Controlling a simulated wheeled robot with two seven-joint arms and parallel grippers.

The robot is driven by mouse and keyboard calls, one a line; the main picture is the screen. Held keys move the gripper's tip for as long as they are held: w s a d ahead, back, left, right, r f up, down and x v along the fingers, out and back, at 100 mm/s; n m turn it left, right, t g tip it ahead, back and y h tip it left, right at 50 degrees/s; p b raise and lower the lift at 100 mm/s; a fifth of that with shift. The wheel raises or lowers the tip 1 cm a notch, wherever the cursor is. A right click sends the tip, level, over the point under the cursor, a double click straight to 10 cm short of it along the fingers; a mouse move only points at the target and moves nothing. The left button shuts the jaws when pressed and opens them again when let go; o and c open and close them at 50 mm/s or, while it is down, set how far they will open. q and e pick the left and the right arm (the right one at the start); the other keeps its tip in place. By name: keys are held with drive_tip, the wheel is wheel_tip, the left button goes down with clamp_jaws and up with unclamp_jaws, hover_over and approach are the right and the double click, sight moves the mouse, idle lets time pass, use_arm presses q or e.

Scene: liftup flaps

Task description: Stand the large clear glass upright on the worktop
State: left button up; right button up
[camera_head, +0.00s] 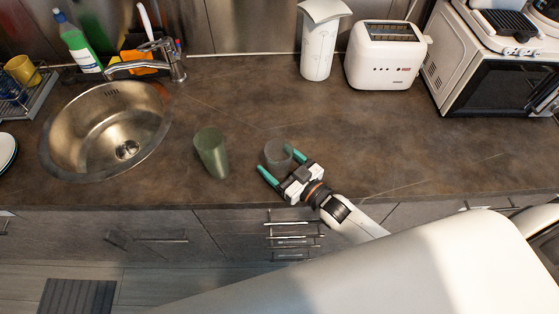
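A greyish clear glass (278,154) is on or just above the worktop (370,150), near its front edge, with its round rim facing up. It looks roughly upright; its lower part is partly hidden by my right gripper. My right gripper (277,160) comes from the front right, its two green-tipped fingers spread on either side of this glass. Whether the fingers press on it is not clear. A taller green-tinted glass (213,154) stands to its left, apart from the gripper. My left gripper is not in view.
A round sink (70,150) with a tap (175,64) lies to the left. A white toaster (385,58), a white paper-roll-like container (318,48) and a microwave (490,88) stand along the back. The worktop right of the gripper is clear. Drawers (250,222) are below the front edge.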

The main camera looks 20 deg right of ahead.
drive_tip(key=shift+f, duration=0.1)
drive_tip(key=shift+s+d, duration=0.2)
drive_tip(key=shift+s, duration=0.3)
drive_tip(key=b+v, duration=0.2)
drive_tip(key=v, duration=0.9)
